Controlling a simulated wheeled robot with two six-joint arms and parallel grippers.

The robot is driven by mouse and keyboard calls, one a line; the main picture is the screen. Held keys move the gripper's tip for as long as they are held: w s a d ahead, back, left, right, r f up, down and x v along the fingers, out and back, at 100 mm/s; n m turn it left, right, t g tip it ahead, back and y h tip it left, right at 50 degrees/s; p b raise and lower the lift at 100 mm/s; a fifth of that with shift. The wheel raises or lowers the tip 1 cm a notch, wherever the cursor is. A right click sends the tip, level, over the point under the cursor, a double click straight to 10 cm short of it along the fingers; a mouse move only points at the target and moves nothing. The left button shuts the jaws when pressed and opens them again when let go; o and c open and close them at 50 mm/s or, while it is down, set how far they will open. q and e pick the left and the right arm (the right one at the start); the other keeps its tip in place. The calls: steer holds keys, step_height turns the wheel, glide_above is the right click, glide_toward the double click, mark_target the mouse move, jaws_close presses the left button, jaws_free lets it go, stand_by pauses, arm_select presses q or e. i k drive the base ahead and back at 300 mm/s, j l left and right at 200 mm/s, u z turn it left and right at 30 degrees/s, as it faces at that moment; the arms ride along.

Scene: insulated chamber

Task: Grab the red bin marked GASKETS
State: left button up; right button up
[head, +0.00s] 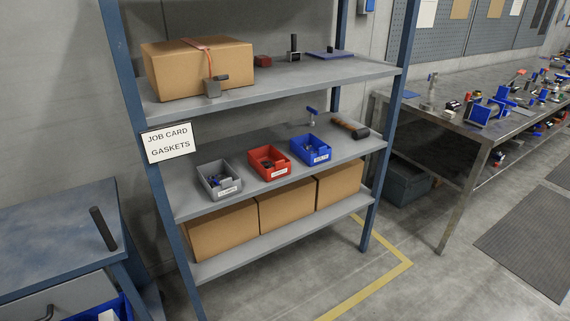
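The red bin (268,163) stands on the middle shelf of a blue-framed rack, between a grey bin (218,180) on its left and a blue bin (311,149) on its right. It has a white label on its front, too small to read surely, and dark small items inside. The three bins are close together with small gaps. A sign (169,143) on the rack's left post reads JOB CARD GASKETS. Neither of my grippers is in the head view.
The shelf above (290,77) carries a cardboard box (197,67) and small tools. Cardboard boxes (286,205) fill the shelf below. An orange-and-black tool (350,127) lies right of the blue bin. A workbench (470,120) stands right, a blue-topped cabinet (50,235) left. Floor in front is clear.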

mark_target(270, 163)
steer(key=u, duration=0.45)
steer(key=i+l+u, duration=0.25)
steer(key=l+u, duration=0.25)
steer(key=l, duration=0.2)
steer(key=i+l+u, duration=0.25)
steer(key=l, duration=0.15)
steer(key=l+u, duration=0.25)
steer(key=l, duration=0.15)
